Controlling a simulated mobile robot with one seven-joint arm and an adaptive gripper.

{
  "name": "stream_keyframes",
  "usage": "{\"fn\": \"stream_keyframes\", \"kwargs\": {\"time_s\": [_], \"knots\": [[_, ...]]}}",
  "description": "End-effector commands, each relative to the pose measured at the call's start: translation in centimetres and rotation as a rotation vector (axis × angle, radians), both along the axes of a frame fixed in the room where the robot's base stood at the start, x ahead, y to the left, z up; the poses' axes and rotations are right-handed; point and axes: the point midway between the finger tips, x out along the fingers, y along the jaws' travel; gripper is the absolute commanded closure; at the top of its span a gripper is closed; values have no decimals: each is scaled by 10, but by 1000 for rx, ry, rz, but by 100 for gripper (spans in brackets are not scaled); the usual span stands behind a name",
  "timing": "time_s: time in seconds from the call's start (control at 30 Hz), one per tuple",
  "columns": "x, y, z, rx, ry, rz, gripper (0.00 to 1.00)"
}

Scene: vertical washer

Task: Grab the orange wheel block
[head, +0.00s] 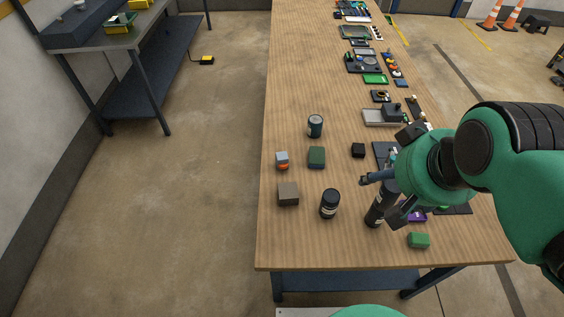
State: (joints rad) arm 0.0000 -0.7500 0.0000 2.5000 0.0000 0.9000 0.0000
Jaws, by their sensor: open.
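A small block (282,160) with a grey-blue top and an orange rounded part low on its front stands near the left edge of the wooden table. It is the only orange-marked block I can make out on the near part of the table. My gripper (380,200) is at the right, well apart from that block, with its fingers spread. A tall dark cylinder (376,215) shows between or behind the fingers; I cannot tell whether they touch it. Nothing is seen held.
Near the orange-marked block stand a dark green block (317,157), a dark can (315,126) and a brown-grey box (288,194). A black bottle (329,203) and a small black cube (358,150) stand toward my gripper. A green block (418,240) lies at front right.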

Motion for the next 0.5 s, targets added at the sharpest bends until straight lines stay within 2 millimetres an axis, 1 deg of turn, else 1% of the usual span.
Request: {"fn": "stream_keyframes", "kwargs": {"time_s": [0.33,0.5], "knots": [[2,1,1,4,2,-5,31],[13,4,3,27,18,-33,31]]}}
